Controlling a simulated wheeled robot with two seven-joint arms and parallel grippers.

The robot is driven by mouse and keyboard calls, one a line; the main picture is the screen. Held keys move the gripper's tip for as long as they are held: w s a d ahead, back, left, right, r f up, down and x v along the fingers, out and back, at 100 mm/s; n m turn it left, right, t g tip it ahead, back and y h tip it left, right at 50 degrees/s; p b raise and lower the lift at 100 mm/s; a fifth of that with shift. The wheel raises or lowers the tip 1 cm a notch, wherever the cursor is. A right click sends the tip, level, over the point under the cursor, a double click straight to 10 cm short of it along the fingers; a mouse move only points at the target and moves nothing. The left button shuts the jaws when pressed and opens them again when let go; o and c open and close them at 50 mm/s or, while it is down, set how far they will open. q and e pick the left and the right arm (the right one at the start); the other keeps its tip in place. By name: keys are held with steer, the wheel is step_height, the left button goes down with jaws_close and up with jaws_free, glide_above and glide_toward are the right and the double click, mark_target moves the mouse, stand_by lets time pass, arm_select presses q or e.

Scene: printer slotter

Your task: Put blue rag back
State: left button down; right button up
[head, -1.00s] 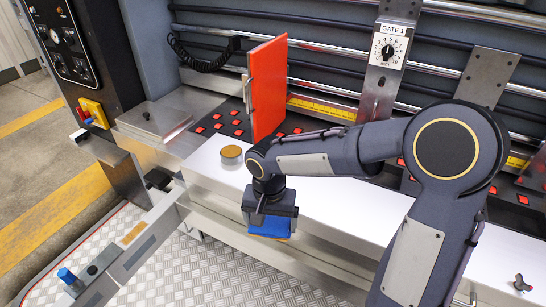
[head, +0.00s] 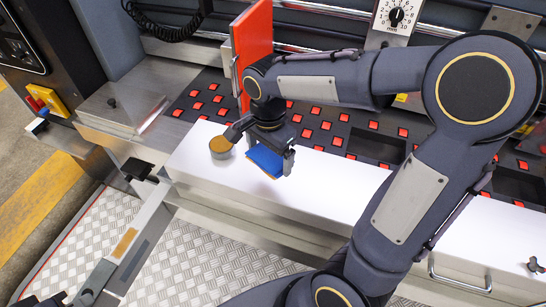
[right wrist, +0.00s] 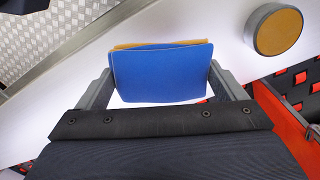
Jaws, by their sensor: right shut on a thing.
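The blue rag (head: 266,160) is a folded blue pad with an orange-tan layer along one edge. My right gripper (head: 268,152) is shut on it and holds it over the white ledge (head: 330,200). In the right wrist view the rag (right wrist: 160,72) sits between the two fingers of the gripper (right wrist: 163,85). A round metal tin with a tan top (head: 220,147) stands on the ledge just left of the gripper, and it also shows in the right wrist view (right wrist: 278,30).
An orange-red upright panel (head: 252,45) stands behind the gripper. Black decks with red squares (head: 325,125) lie behind the ledge. A metal block (head: 120,105) is at the left.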

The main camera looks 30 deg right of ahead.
mark_target(273, 154)
steer(key=f, duration=0.1)
steer(key=w+d+f, duration=0.2)
steer(key=shift+f, duration=0.25)
steer(key=shift+d+f+p, duration=0.2)
steer(key=shift+f+p, duration=0.1)
steer(key=shift+f, duration=1.5)
steer(key=shift+w, duration=0.1)
steer(key=shift+f, duration=0.25)
steer(key=o, duration=0.7)
steer(key=shift+r, duration=0.1)
